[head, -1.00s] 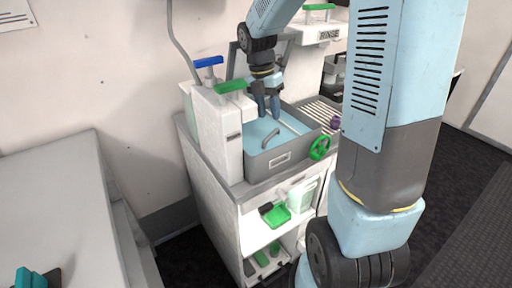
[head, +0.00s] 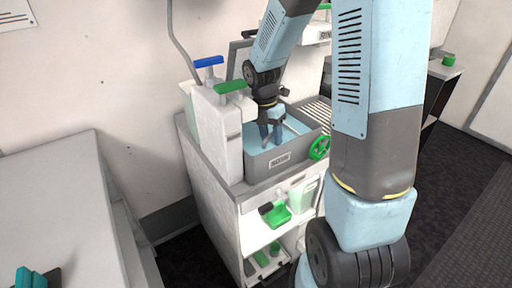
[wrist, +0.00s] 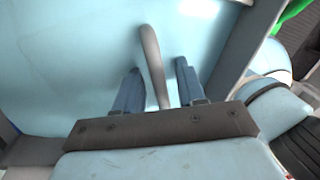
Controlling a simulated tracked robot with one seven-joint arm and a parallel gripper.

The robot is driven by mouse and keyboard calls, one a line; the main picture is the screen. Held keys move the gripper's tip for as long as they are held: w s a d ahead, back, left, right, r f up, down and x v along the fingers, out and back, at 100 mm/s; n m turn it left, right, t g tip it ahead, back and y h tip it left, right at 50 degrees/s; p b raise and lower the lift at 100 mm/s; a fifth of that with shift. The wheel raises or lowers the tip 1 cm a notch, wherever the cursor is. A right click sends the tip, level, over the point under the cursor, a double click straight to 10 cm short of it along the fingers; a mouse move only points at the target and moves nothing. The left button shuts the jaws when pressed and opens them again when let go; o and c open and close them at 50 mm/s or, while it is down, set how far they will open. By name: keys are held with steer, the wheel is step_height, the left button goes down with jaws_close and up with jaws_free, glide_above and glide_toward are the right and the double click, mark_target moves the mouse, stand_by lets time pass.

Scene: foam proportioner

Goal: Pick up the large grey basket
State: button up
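The large grey basket (head: 284,160) is an open box with grey walls, a pale blue inside and a small label on its front. It sits on top of the white cabinet. My gripper (head: 270,136) points down inside its rim. In the wrist view, a curved grey handle (wrist: 152,55) runs between the two blue fingers of my gripper (wrist: 158,80). The fingers are apart, one on each side of the handle, with visible gaps. The pale blue surface (wrist: 75,50) lies beyond them. My arm hides part of the basket's back.
White dispensers with a blue handle (head: 208,62) and a green handle (head: 230,88) stand close left of the basket. A green handwheel (head: 319,147) is at its right front. Below is an open shelf with a green scoop (head: 277,214). A grey-white bench (head: 60,200) stands left.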

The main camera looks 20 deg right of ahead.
steer(key=shift+c, duration=0.4)
jaws_close()
steer(key=shift+r, duration=0.1)
